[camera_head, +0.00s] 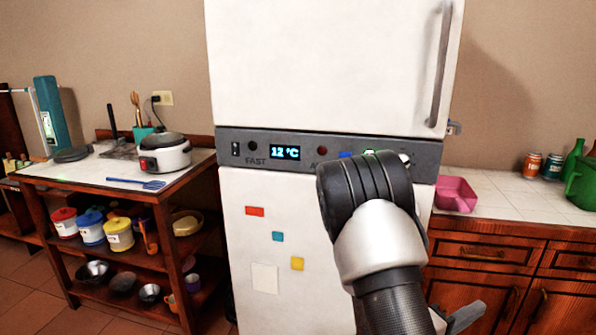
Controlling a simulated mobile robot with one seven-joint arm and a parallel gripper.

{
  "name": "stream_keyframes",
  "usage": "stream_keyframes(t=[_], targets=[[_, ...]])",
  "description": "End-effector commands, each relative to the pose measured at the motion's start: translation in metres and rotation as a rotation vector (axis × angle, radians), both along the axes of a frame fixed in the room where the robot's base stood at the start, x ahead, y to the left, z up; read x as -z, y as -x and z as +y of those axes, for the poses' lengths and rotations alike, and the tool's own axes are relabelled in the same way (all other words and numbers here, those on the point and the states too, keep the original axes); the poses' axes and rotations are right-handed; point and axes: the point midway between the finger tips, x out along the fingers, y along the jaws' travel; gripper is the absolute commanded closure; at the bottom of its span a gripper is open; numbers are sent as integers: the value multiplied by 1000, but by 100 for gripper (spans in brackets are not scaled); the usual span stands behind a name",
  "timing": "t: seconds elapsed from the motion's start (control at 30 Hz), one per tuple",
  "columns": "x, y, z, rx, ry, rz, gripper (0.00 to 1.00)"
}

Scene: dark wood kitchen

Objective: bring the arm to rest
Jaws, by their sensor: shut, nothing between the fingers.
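My arm (378,240) rises from the bottom edge, right of the middle, and bends at a black joint in front of the fridge. A grey part of my gripper (465,317) shows at the bottom edge, right of the forearm. The rest of it is hidden behind the arm or out of frame. It is shut and I see nothing held. It is low, in front of the wooden cabinets.
A white fridge (320,70) with a 12 °C display stands behind the arm, its doors closed. A shelf unit (100,183) with a rice cooker (165,155) is at left. A counter (500,203) with a pink container (455,194) is at right. Floor shows at lower left.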

Motion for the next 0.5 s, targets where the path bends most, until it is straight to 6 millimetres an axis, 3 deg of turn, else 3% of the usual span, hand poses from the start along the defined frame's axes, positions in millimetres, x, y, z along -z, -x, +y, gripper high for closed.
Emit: stream_keyframes(t=[0.03,0.1,0.27,0.4,0.5], targets=[[-23,18,-8,110,-28,-18,100],[-40,46,-13,253,-90,-8,100],[-59,107,-3,506,-329,23,100],[-60,144,30,608,-622,50,100],[-60,157,65,599,-856,59,100]])
